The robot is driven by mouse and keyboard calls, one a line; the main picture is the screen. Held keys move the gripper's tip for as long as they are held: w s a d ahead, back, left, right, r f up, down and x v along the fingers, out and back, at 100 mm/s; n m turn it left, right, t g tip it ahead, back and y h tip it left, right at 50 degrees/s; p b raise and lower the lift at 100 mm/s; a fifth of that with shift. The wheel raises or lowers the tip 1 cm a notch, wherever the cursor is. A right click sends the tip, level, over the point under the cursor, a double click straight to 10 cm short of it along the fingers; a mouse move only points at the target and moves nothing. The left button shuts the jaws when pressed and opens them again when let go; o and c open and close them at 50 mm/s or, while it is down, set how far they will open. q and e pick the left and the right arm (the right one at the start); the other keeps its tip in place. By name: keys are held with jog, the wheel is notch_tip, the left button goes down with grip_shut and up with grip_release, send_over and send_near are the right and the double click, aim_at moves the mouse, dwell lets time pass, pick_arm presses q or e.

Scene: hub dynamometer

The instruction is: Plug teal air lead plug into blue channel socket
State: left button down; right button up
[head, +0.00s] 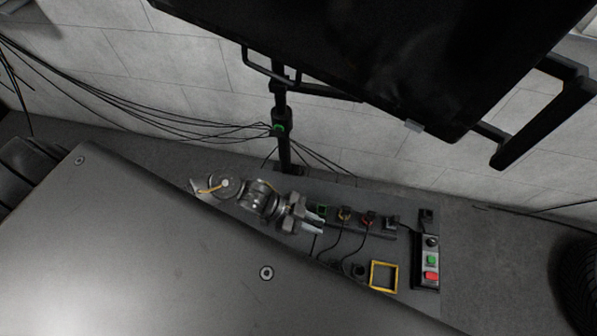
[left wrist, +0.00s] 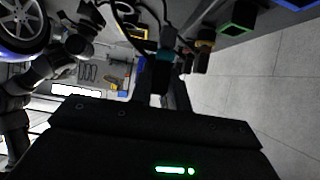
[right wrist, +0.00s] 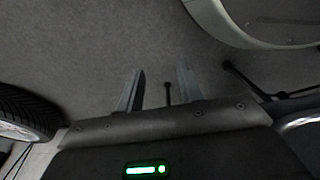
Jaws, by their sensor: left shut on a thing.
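The teal air lead plug (left wrist: 164,57) shows in the left wrist view at the tips of my left gripper (left wrist: 162,80), which is shut on it. A dark lead runs up from it. In the head view my left gripper (head: 316,225) is over the bench beside the socket row; the plug cannot be made out there. The blue channel socket (left wrist: 292,3) is at the top right edge of the left wrist view, apart from the plug; the head view does not show it clearly. My right gripper (right wrist: 160,88) is open and empty above the dark floor.
A green-framed socket (left wrist: 238,18) lies between plug and blue socket. Yellow (head: 344,214) and red (head: 367,219) connectors with black leads follow along the row. A yellow frame (head: 384,276) and a button box (head: 428,262) stand at right. A large dark screen (head: 370,60) overhangs.

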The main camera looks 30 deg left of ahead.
pick_arm(q)
jog(key=s+a+p, duration=0.1)
jog(key=a, duration=0.6)
jog(key=shift+s, duration=0.4)
jog(key=shift+w+a, duration=0.1)
jog(key=shift+a, duration=0.05)
dwell(0.4)
jog(key=w+a+b, duration=0.1)
jog(key=w, duration=0.6)
jog(key=shift+w+a+b, duration=0.25)
jog(key=shift+a+b, duration=0.05)
jog(key=shift+a, duration=0.1)
dwell(0.3)
jog(key=shift+f, duration=0.45)
jog(key=shift+f+b, duration=0.25)
jog(key=shift+b, duration=0.15)
dwell(0.5)
